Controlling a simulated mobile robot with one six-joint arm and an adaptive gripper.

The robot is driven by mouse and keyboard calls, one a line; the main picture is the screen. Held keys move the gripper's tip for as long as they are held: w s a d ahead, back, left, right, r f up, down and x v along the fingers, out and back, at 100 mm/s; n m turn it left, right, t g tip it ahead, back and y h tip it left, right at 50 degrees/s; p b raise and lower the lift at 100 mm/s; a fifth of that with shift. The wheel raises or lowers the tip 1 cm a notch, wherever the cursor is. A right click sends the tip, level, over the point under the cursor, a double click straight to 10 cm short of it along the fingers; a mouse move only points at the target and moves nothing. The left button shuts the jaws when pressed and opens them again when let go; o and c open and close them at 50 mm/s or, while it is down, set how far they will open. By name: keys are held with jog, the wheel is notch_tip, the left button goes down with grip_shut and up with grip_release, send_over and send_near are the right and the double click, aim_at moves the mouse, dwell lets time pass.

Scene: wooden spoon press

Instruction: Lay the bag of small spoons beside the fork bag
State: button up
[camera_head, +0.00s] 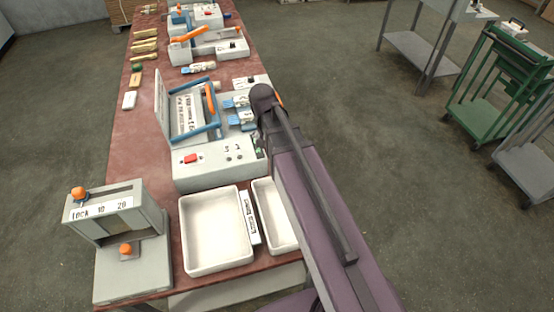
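Several pale tan bundles (145,42) lie in a row along the left edge of the long red-brown table (142,112). Their contents are too small to read, so I cannot tell which is the bag of small spoons or the fork bag. A small pale packet with coloured marks (198,68) lies farther right on the table. My purple arm reaches up from the bottom right, over the table's right side. My gripper is not visible; the arm may hide it.
A grey press with a raised lid and blue frame (212,165) stands mid-table. Nearer are a wide white tray (186,232), a narrow white tray (275,215) and a grey box with orange knobs (130,270). A green cart (480,112) stands on the floor right.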

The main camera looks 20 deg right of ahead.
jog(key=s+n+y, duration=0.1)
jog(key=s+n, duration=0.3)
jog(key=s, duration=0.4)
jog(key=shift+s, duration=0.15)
